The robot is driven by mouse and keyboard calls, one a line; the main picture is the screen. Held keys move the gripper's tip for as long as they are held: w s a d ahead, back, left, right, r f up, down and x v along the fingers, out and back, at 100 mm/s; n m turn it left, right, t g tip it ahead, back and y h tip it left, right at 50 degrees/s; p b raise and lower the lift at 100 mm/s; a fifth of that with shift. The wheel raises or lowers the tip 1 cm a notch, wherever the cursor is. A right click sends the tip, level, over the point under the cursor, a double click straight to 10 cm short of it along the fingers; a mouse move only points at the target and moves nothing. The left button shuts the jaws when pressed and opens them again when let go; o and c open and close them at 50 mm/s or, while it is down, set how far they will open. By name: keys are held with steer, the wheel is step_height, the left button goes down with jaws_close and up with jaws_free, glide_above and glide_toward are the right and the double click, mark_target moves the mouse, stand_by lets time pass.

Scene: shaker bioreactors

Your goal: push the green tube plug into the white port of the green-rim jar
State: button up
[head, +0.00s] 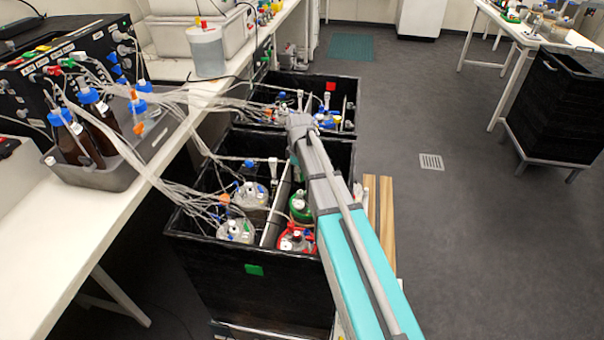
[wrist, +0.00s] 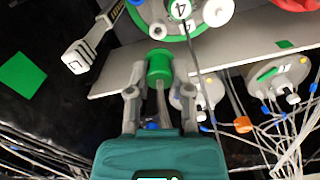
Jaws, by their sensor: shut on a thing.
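My gripper (wrist: 160,72) is shut on the green tube plug (wrist: 160,66) in the wrist view, with a finger on each side and a tube running back from the plug. The green-rim jar (wrist: 168,34) is at the top of the wrist view, partly cut off, with a label reading 4. A white port (wrist: 157,31) on it lies just beyond the plug's front end; I cannot tell whether they touch. In the head view the green-rim jar (head: 300,207) stands in the near black box, partly behind my arm. The plug is not discernible there.
A red-rim jar (head: 297,241) stands in front of the green-rim jar, and clear-lidded jars (head: 236,231) with many tubes are to the left. Black box walls (head: 250,285) surround them. A grey divider (wrist: 115,80) and loose tubes (wrist: 285,150) lie close to my gripper.

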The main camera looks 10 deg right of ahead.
mark_target(299, 194)
steer(key=shift+f, duration=0.15)
steer(key=shift+f+b, duration=1.95)
steer(key=shift+b, duration=0.1)
steer(key=shift+w+f+b, duration=0.1)
steer(key=shift+f+b, duration=0.95)
steer(key=shift+b, duration=0.05)
stand_by(1.5)
steer(key=o, duration=0.9)
steer(key=shift+c, duration=0.2)
steer(key=shift+w, duration=0.1)
steer(key=shift+r, duration=0.2)
